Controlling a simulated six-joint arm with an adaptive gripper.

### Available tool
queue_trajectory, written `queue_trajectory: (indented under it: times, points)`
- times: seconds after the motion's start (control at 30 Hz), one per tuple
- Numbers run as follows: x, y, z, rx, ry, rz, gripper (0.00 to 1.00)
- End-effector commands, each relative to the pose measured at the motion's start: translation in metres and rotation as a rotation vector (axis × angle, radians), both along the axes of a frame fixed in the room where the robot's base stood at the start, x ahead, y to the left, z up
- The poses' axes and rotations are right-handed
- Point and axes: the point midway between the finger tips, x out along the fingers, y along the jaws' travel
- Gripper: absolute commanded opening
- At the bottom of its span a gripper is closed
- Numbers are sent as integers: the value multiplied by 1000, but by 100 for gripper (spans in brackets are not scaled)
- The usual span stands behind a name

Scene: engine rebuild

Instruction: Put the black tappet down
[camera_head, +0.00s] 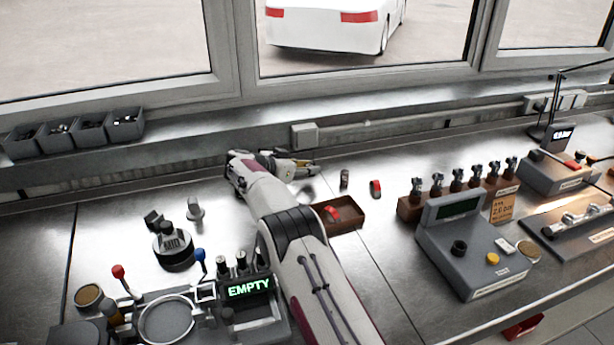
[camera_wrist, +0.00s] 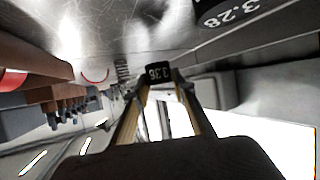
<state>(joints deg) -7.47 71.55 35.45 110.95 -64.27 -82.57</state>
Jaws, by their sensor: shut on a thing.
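A small black tappet (camera_wrist: 158,72) with pale digits that look like 3.36 sits between the fingertips of my gripper (camera_wrist: 161,84) in the wrist view. My gripper is shut on it. In the head view my gripper (camera_head: 306,168) is low over the back of the bench, pointing right; the tappet cannot be made out there. A second black round part (camera_wrist: 228,10), marked 3.28, is at the top right of the wrist view, apart from the held one. I cannot tell whether the held tappet touches the bench.
A small dark upright part (camera_head: 344,178) and a red-marked part (camera_head: 376,188) stand right of my gripper. A brown tray (camera_head: 345,228) holding a red piece lies in front of them. A coil spring (camera_wrist: 122,70) shows beyond the fingertips.

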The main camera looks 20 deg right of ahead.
Motion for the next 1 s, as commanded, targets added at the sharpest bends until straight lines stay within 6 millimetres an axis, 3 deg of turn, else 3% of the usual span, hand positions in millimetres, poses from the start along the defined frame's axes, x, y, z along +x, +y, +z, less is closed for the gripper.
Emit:
queue_trajectory:
  times: [0.27,0.77,0.8,0.83,0.87,1.0]
  points:
    - [0,0,-29,-2,1,0,4]
    - [0,0,-34,-1,0,0,4]
    - [0,0,-34,0,0,0,30]
    - [0,0,-34,0,0,0,38]
    - [0,0,-34,0,0,0,42]
    - [0,0,-34,0,0,0,42]
